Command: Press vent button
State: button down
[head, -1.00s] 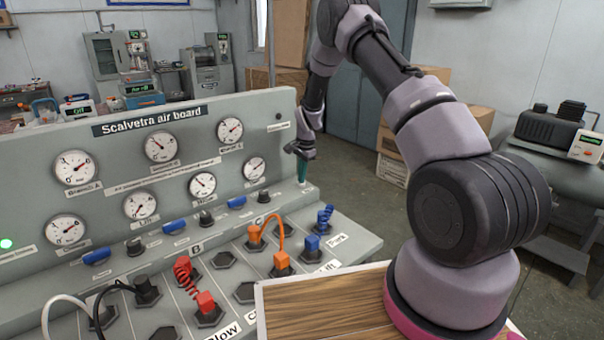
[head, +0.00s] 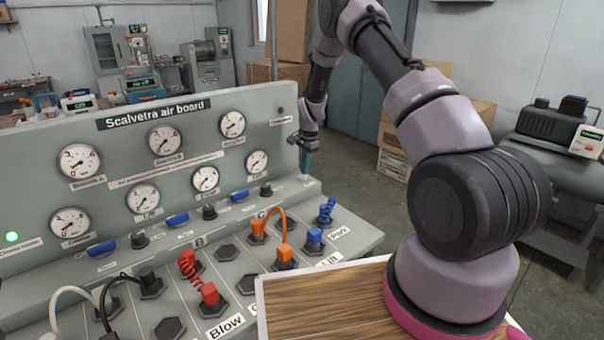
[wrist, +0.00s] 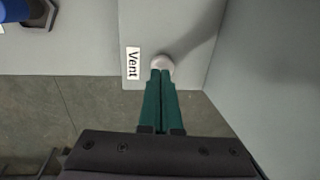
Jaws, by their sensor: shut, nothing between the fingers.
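The vent button (wrist: 162,61) is a pale round cap beside a white "Vent" label (wrist: 132,63) in the wrist view. In the head view the button (head: 304,179) is a small pale spot at the right end of the board's ledge. My gripper (wrist: 162,74) has teal fingers pressed together, with nothing between them. Its tips lie at the near edge of the button and cover part of it. In the head view my gripper (head: 305,173) points down just above the button; whether it touches cannot be told.
The grey air board (head: 60,120) carries several gauges, blue handles and black knobs. An orange hose (head: 283,222), a red coiled hose (head: 190,265) and a blue coiled plug (head: 318,232) stand on the sloped panel. An upright grey wall (wrist: 265,75) is close right of my fingers.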

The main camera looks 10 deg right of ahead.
aim_at(307, 182)
notch_tip(307, 182, up, 12)
jog(key=shift+s+d+f, duration=0.2)
jog(key=shift+s+d, duration=0.2)
jog(key=shift+s, duration=0.05)
jog(key=shift+s, duration=0.1)
